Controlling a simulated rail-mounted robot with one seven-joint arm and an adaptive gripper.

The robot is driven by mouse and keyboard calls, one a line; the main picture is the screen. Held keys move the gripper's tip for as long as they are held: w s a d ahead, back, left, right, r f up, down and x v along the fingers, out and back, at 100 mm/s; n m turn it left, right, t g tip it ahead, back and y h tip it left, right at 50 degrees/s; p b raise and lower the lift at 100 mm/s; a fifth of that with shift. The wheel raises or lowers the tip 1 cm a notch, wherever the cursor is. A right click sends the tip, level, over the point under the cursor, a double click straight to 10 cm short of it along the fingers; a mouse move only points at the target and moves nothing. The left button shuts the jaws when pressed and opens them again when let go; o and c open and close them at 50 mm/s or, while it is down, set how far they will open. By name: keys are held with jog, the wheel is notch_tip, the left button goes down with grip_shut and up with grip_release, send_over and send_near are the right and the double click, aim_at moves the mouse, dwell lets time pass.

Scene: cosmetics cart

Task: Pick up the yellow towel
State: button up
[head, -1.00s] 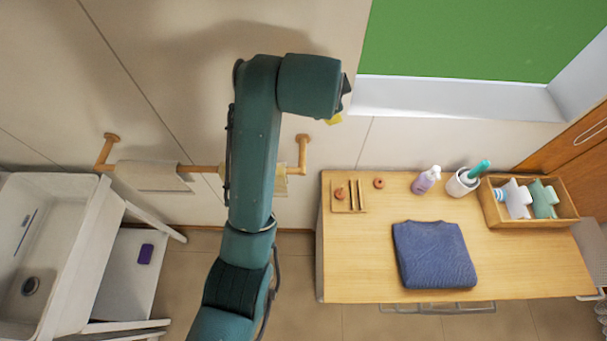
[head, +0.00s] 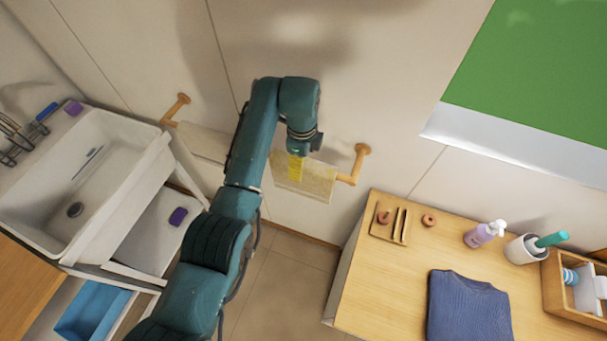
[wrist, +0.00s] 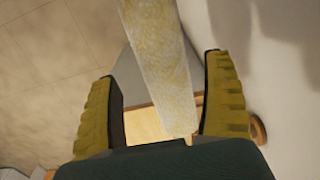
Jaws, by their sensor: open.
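The pale yellow towel (head: 313,181) hangs over a wooden wall rail, near the rail's right end. My gripper (head: 295,170), with yellow fingers, is at the towel and hides part of it in the head view. In the wrist view, my gripper (wrist: 160,68) is open, with its two fingers wide apart. The towel (wrist: 162,75) shows there as a mottled pale yellow strip running between the fingers, closer to the right one. A gap shows between the towel and the left finger; I cannot tell whether it touches the right finger.
A whitish towel (head: 203,142) hangs at the rail's left part. The rail's right bracket (head: 361,150) is close to my gripper. A white sink (head: 110,150) stands left. A wooden cart (head: 385,280) at right holds a folded blue towel (head: 467,308) and bottles.

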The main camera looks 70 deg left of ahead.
aim_at(304, 177)
jog(key=f, duration=0.5)
jog(key=shift+w+a+f+p, duration=0.2)
jog(key=shift+w+f+p, duration=0.05)
jog(key=shift+f+p, duration=0.05)
jog(key=c, duration=1.4)
